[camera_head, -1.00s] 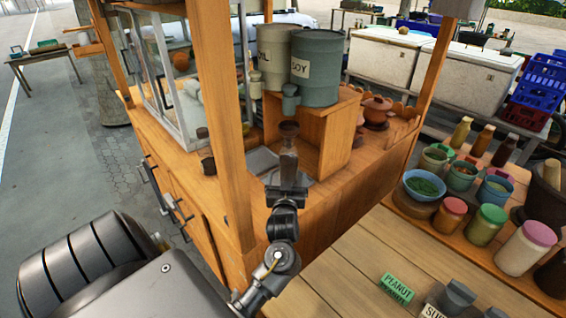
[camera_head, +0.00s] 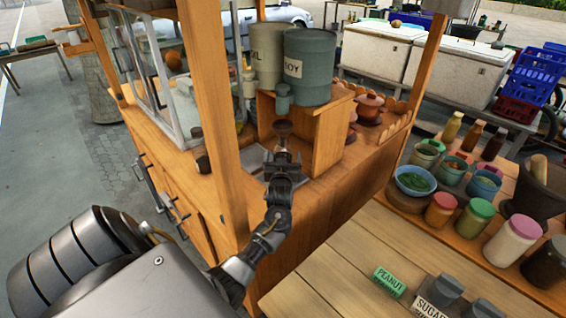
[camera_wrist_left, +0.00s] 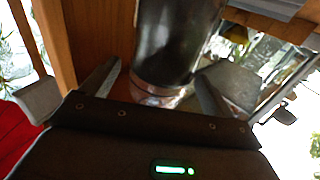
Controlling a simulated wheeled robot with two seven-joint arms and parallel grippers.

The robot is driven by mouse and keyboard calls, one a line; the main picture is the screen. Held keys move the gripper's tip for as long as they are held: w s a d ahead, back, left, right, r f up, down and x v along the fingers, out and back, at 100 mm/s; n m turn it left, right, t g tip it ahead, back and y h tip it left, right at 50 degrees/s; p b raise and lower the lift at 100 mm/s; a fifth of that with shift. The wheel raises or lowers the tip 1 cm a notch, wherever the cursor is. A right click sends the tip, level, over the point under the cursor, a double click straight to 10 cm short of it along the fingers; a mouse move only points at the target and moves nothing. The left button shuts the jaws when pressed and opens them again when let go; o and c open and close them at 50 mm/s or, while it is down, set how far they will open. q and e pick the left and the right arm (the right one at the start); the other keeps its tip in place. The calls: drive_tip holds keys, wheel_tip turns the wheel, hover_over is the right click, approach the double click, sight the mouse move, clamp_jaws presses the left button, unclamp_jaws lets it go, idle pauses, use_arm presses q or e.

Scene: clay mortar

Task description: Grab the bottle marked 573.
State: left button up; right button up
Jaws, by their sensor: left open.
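In the left wrist view the dark, shiny bottle (camera_wrist_left: 173,38) with a coppery band at one end lies between the two spread fingers of my left gripper (camera_wrist_left: 158,78). The fingers are open, one on each side, and the right one looks close to it. Whether either touches it, I cannot tell. No number 573 is readable. My right gripper is not in view.
A wooden shelf box (camera_head: 330,132) carries large oil and soy drums (camera_head: 308,66). A wooden post (camera_head: 212,120) rises left of my left arm. Clay pots (camera_head: 369,106) stand behind the box. Jars and bowls (camera_head: 416,181) crowd the right table, whose near planks are mostly clear.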

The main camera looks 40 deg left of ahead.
sight(283, 151)
use_arm(q)
drive_tip(key=c, duration=1.3)
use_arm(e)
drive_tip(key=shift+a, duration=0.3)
use_arm(q)
drive_tip(key=shift+r, duration=0.15)
drive_tip(key=shift+r+b, duration=0.45)
drive_tip(key=shift+r, duration=1.1)
drive_tip(key=b+v, duration=0.2)
drive_tip(key=v, duration=1.6)
drive_tip(key=shift+r, duration=0.2)
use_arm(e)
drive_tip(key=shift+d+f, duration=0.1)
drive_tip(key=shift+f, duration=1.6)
